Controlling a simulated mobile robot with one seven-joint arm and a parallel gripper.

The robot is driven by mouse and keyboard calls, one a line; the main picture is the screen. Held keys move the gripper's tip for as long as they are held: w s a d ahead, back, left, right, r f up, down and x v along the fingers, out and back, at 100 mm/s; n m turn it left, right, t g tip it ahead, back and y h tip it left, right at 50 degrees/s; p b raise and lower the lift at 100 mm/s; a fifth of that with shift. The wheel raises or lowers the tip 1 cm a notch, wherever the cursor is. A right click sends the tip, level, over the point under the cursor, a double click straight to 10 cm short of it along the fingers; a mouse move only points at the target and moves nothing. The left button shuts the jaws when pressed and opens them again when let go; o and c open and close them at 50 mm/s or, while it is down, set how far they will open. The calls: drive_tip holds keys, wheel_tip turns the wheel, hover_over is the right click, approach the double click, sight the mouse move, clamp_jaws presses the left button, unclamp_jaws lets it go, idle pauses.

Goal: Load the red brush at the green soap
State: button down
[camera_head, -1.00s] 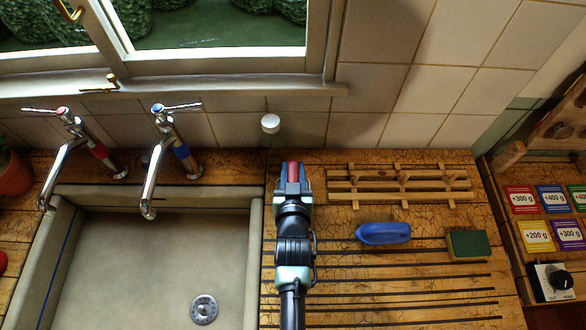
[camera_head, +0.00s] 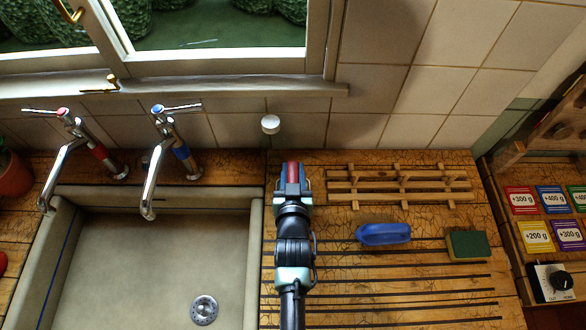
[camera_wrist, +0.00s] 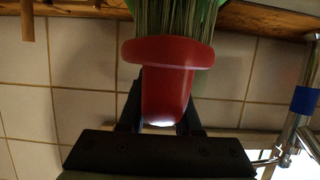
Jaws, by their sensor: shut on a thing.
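My gripper (camera_head: 292,185) is shut on the red brush at the back of the wooden counter, just right of the sink. The red brush (camera_head: 292,171) shows as a small red piece between the jaws. In the wrist view the red brush (camera_wrist: 167,90) fills the middle, with its pale bristles pointing toward the counter. A bright green thing, likely the green soap (camera_wrist: 208,10), shows beside and behind the bristles at the top edge. I cannot tell whether the bristles touch it. In the head view the green soap is hidden by my gripper.
The sink (camera_head: 150,260) and chrome taps (camera_head: 160,165) are left.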

drive_tip(key=shift+r+p, duration=2.65)
drive_tip(key=shift+r, duration=0.85)
